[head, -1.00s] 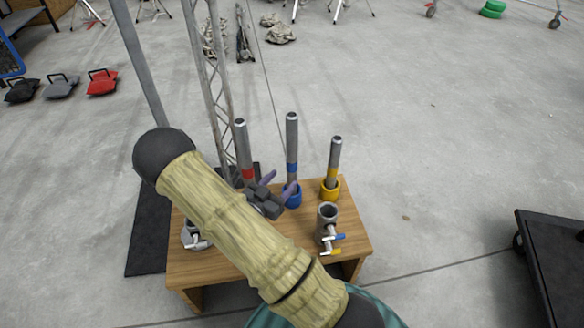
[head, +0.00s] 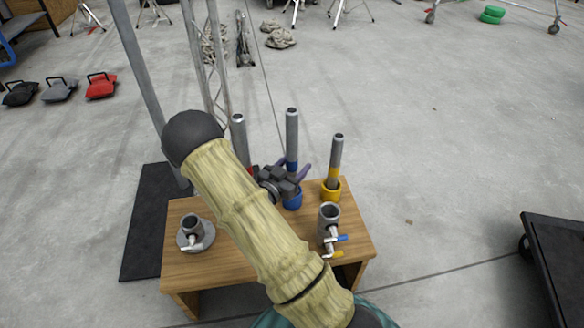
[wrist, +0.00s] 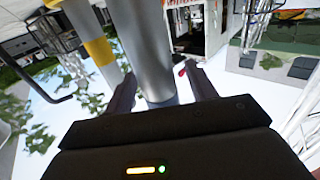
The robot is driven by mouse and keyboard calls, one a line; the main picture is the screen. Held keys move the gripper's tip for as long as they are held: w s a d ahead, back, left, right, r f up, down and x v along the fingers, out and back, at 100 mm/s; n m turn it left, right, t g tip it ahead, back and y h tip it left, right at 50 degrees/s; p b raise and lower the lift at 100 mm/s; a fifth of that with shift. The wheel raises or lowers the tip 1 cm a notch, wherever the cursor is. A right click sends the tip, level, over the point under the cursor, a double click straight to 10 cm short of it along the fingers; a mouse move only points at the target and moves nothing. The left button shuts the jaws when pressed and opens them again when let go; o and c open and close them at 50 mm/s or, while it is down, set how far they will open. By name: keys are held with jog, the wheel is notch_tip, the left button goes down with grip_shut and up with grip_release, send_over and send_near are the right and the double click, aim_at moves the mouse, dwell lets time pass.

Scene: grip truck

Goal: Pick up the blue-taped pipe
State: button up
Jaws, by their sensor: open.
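The blue-taped pipe (head: 292,132) stands upright in a blue ring base (head: 293,200) on the wooden table. My gripper (head: 295,172) is open at the height of its blue tape, which it partly hides. In the wrist view, my gripper's dark fingers (wrist: 160,84) lie on either side of a grey pipe (wrist: 150,45), which appears to be the blue-taped one. I cannot tell whether either finger touches it.
The yellow-taped pipe (head: 336,155) stands close on the right, in a yellow ring. Another pipe (head: 240,140) stands close on the left, partly behind my arm. The wooden table (head: 190,265) also holds two grey clamp fittings, one at left (head: 192,228) and one at right (head: 329,218).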

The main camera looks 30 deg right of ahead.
jog(key=shift+w+d, duration=0.25)
jog(key=shift+d, duration=0.15)
grip_shut()
